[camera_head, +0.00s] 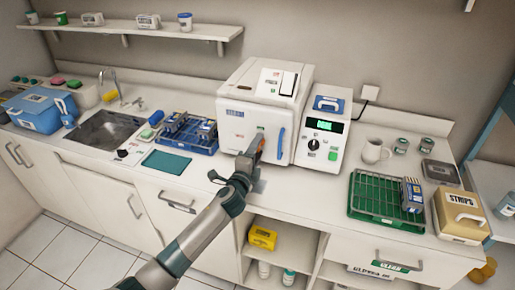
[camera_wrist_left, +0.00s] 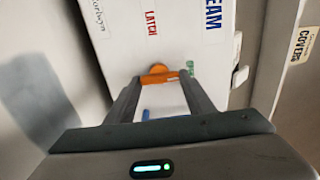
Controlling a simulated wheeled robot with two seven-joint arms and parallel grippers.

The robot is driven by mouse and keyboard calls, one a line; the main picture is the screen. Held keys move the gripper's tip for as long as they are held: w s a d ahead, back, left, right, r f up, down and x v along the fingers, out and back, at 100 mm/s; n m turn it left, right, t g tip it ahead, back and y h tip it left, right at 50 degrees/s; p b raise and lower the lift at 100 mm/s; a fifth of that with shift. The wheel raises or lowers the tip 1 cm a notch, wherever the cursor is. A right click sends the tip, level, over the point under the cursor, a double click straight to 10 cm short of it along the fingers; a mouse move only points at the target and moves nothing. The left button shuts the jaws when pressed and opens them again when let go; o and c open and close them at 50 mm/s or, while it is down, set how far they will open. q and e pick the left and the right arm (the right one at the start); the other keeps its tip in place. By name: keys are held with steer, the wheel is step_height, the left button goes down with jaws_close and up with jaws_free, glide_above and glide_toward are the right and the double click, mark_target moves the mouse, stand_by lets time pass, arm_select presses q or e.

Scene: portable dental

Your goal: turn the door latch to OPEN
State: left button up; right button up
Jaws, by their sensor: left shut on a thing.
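The white steam sterilizer (camera_head: 232,118) stands on the counter with its door facing me. A blue door handle (camera_head: 281,143) is on the right of the door. My left gripper (camera_head: 257,150) is at the door front, shut on the orange latch (camera_wrist_left: 158,76). In the left wrist view the orange bar lies between the two fingers, below the printed word LATCH (camera_wrist_left: 151,24). In the head view my gripper hides most of the latch. My right gripper is not in view.
A control panel (camera_head: 328,105) with a lit green display and a black knob is right of the door. A blue rack (camera_head: 203,137) stands left, a green tray (camera_head: 364,207) right. The counter before the panel is clear.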

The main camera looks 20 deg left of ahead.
arm_select(q)
steer(key=o, duration=1.1)
steer(key=shift+c, duration=0.2)
steer(key=shift+s, duration=0.1)
steer(key=s+b, duration=0.4)
steer(key=s, duration=1.3)
steer(key=shift+a, duration=0.3)
steer(key=shift+s+f, duration=0.1)
